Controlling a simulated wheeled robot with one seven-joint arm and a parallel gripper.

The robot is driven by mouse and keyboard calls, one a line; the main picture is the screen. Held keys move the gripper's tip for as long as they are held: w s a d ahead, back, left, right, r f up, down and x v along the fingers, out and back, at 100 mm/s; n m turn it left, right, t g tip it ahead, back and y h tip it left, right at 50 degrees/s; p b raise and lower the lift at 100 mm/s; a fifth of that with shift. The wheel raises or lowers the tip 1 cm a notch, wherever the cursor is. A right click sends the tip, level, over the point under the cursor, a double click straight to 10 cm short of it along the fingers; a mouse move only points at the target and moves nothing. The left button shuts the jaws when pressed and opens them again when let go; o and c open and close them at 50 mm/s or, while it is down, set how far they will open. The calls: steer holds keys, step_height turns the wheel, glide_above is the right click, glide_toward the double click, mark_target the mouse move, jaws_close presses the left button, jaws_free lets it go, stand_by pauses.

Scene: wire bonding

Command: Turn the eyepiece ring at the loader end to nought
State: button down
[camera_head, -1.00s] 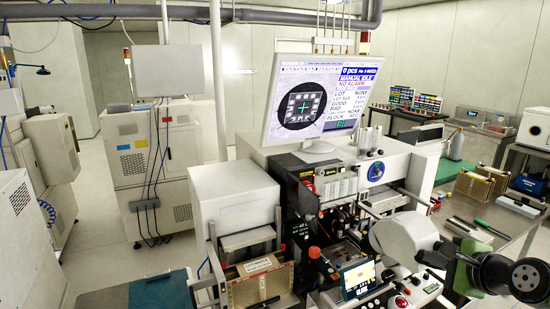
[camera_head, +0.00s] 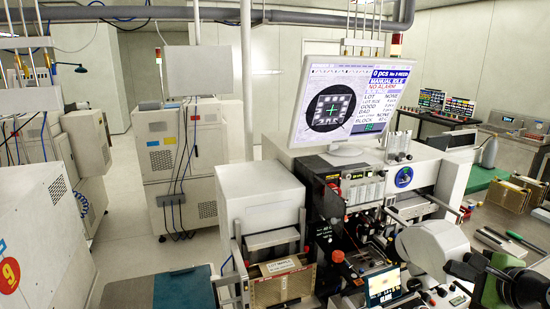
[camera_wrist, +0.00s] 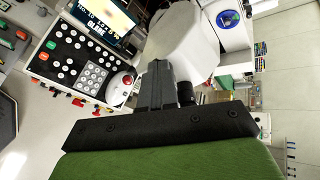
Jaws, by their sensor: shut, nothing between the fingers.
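The microscope's white head (camera_head: 432,246) stands at the lower right of the head view, in front of the bonder. It also fills the top middle of the wrist view (camera_wrist: 185,45). A short black cylinder (camera_wrist: 185,93), probably an eyepiece, shows below it, just right of my fingers. Ring marks are too small to read, and I cannot tell which eyepiece this is. My gripper (camera_wrist: 156,68) is shut and empty, its dark fingers pointing at the white head. Its green body and fingers (camera_head: 462,268) show right of the microscope in the head view. Contact cannot be judged.
The bonder's monitor (camera_head: 345,105) stands above the machine. A keypad panel with a red trackball (camera_wrist: 121,80) lies left of my fingers. A small lit screen (camera_head: 383,285) sits before the microscope. A magazine (camera_head: 281,284) stands at the left of the machine. Floor at left is open.

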steer(key=shift+p, duration=0.3)
steer(key=d+p+v, duration=0.1)
steer(key=p+v, duration=0.2)
steer(key=v, duration=0.3)
stand_by(0.3)
steer(key=shift+a+f, duration=0.1)
steer(key=shift+f, duration=0.05)
